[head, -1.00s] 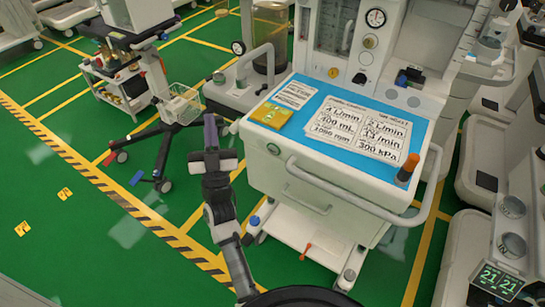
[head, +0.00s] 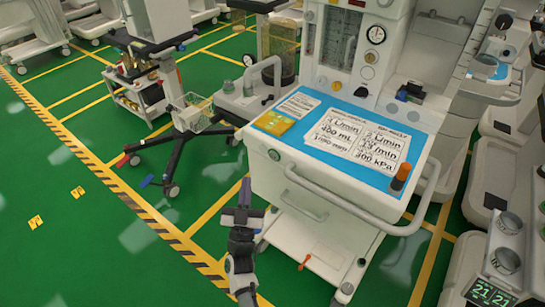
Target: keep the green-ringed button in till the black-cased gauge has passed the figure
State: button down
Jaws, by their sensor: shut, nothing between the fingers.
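My gripper (head: 243,192) is shut and empty, low in front of the cart's left front corner and over the floor. Another small dark-cased gauge (head: 248,60) stands at the left, beside the clear bellows cylinder. Their needles and figures are too small to read. A round grey-green knob (head: 273,154) is on the cart's front, above and right of my gripper and apart from it. I cannot make out a green-ringed button for sure.
The white cart (head: 318,184) has a blue top with printed cards (head: 375,145) reading values such as 300 kPa, and a yellow box (head: 273,122). A curved rail (head: 345,205) juts from its front. A black-legged stand (head: 168,155) is at left. Green floor is free at front left.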

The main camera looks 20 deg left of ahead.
jog(key=shift+w, duration=0.15)
jog(key=b, duration=0.3)
send_near(270, 152)
notch_tip(270, 152, up, 4)
jog(key=w+a, duration=0.2)
jog(key=shift+w+d+f+b, duration=0.1)
jog(key=shift+w+d+b, duration=0.25)
jog(key=shift+w, duration=0.3)
jog(key=shift+w, duration=0.1)
dwell(1.1)
jog(key=shift+w+d+b, duration=0.1)
jog(key=shift+w+b, duration=0.2)
jog(key=shift+b, duration=0.05)
jog(key=shift+w+d, duration=0.15)
jog(key=shift+w, duration=0.3)
dwell(2.1)
jog(key=shift+s, duration=0.1)
dwell(1.4)
jog(key=shift+s+a, duration=0.3)
jog(key=shift+s, duration=0.45)
